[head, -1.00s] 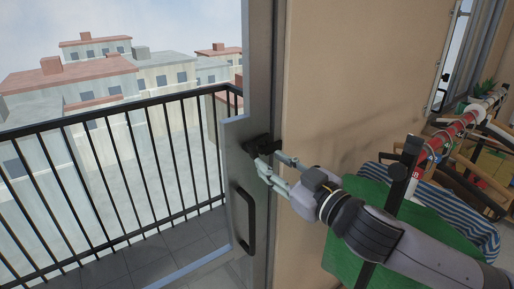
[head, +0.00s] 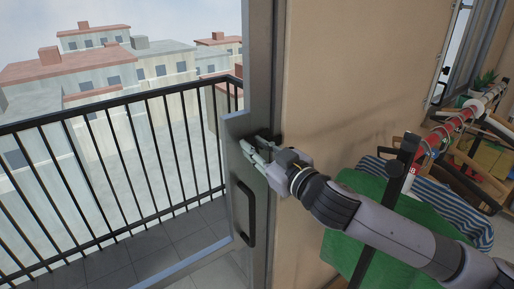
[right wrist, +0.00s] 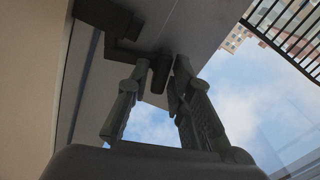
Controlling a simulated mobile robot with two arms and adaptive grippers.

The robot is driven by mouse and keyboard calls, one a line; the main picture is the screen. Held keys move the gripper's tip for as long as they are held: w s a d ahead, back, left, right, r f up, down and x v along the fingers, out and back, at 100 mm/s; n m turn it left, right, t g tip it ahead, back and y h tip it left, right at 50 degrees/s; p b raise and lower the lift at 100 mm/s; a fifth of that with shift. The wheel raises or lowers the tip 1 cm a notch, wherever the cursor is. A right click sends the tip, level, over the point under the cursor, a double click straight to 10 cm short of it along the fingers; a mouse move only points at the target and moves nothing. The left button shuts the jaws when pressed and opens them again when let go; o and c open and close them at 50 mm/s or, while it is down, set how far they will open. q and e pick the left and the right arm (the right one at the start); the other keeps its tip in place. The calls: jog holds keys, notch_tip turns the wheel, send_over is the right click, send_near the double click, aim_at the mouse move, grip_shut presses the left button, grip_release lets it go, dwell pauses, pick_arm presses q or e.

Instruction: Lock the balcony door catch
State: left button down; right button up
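The balcony door (head: 237,128) has a grey metal frame and stands at the middle of the head view. The dark balcony door catch (head: 274,136) sits on the door edge, partly hidden behind my right gripper (head: 250,147). In the right wrist view the catch (right wrist: 108,17) has a short dark lever (right wrist: 160,75) hanging between the fingertips of my right gripper (right wrist: 161,70). The fingers are on either side of the lever, with a narrow gap seen at the right finger; firm contact cannot be made out. My left gripper is not in view.
A black door handle (head: 247,215) is below the catch. A black balcony railing (head: 120,120) lies beyond the door. A beige wall (head: 350,80) is right of it. A drying rack with a green cloth (head: 375,210) and a striped cloth (head: 460,210) stands close under my right arm.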

grip_shut()
jog(key=shift+m+p, duration=0.35)
jog(key=shift+m, duration=1.25)
jog(key=shift+o, duration=1.8)
grip_release()
